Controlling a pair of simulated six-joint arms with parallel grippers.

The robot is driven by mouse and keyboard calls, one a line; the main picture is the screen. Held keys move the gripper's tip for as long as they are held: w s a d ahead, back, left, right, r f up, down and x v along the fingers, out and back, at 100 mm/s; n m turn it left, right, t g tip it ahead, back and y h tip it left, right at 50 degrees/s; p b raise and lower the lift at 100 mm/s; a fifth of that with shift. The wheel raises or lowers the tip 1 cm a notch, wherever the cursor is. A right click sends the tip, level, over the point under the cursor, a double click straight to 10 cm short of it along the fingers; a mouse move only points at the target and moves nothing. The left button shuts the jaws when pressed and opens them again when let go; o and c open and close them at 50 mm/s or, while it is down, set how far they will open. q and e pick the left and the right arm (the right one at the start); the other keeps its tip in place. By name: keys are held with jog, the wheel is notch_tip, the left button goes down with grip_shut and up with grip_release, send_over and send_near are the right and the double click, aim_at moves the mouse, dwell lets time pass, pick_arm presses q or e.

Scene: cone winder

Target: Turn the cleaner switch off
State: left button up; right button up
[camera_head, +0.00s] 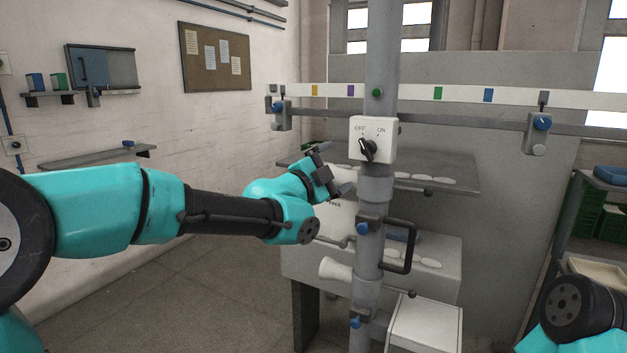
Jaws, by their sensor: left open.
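The cleaner switch is a white box (388,129) on the grey vertical post, marked OFF on the left and ON on the right. My left gripper (335,170) is open and empty, just left of and slightly below the switch box, apart from the knob. My right gripper is out of view; only part of my right arm shows at the bottom right.
The grey post (382,60) carries a black handle (411,246) below the switch. A white rail (460,95) with coloured marks crosses behind. A grey shelf (455,172) with pale flat pieces lies behind the post. Floor at the lower left is free.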

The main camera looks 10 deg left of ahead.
pick_arm(q)
jog(key=v, duration=0.6)
jog(key=shift+s+a, duration=0.1)
jog(key=a+f+n+g+y, duration=0.3)
jog(key=f+n, duration=0.3)
jog(key=f, duration=1.4)
jog(key=a+f+n+g+y, duration=0.3)
jog(key=f+n+y, duration=0.15)
jog(key=f, duration=1.55)
jog(key=s+a+f+n+g, duration=0.2)
jog(key=s+f+n+g, duration=0.2)
jog(key=s+f, duration=0.8)
jog(key=s+a+f+n+g, duration=0.3)
jog(key=s+f+n+g, duration=0.2)
jog(key=s+f, duration=0.7)
notch_tip(320, 180, down, 3)
jog(key=shift+s+a+r+n+y, duration=0.3)
jog(key=shift+s+n+y, duration=0.15)
jog(key=shift+n, duration=0.5)
